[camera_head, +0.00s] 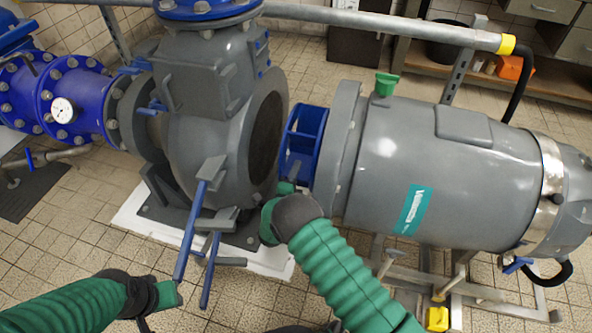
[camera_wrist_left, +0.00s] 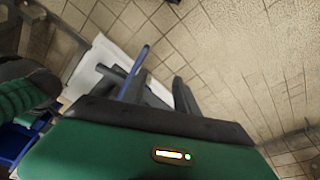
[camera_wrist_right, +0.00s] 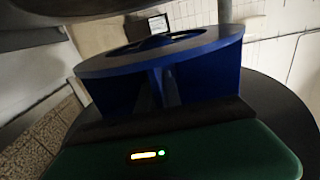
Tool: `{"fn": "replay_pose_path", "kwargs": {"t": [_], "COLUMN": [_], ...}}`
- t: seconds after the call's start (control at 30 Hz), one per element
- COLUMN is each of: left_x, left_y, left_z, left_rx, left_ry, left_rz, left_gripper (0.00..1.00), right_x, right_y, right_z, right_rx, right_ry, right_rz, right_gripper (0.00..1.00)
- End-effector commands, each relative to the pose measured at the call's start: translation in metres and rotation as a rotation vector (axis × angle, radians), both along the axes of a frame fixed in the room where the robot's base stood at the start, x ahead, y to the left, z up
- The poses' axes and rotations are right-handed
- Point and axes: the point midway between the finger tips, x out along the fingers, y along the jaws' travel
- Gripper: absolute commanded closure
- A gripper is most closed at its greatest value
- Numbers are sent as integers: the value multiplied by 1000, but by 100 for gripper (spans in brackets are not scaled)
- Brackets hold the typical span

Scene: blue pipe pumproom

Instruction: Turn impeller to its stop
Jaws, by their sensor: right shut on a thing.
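The blue impeller (camera_head: 306,128) sits on the front of the grey motor unit (camera_head: 440,165), facing the open round mouth of the grey pump casing (camera_head: 215,110). In the right wrist view, the impeller's blue ring and vanes (camera_wrist_right: 215,75) fill the middle. My right gripper (camera_head: 285,187) is at the impeller's lower near edge, its fingers (camera_wrist_right: 158,88) shut on one of its vanes. My left gripper (camera_head: 172,294) hangs at the lower left, away from the impeller. Its two fingers show spread apart and empty in the left wrist view (camera_wrist_left: 155,92).
Blue-handled bars (camera_head: 190,232) stick out below the pump casing, close to my left gripper. Blue flanged pipe (camera_head: 72,98) runs left. A grey rail (camera_head: 390,25) crosses above. The motor rests on a metal frame (camera_head: 470,290). Tiled floor lies open at the lower left.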

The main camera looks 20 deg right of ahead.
Motion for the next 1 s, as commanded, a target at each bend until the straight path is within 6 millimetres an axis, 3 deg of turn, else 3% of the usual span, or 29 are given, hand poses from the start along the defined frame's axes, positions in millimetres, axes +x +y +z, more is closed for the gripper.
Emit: {"fn": "replay_pose_path", "kwargs": {"t": [0.57, 0.77, 1.0], "left_x": [0, 0, 0], "left_y": [0, 0, 0], "left_z": [7, 32, 81], "left_rx": [0, 0, 0], "left_ry": [0, 0, 0], "left_rz": [0, 0, 0], "left_gripper": [64, 64, 64], "right_x": [-2, -2, 1], "right_y": [3, 3, 1], "right_z": [-1, 12, 38], "right_rx": [15, 59, 158], "right_ry": [25, 88, 233], "right_rz": [5, 5, 4], "right_gripper": [100, 100, 100]}}
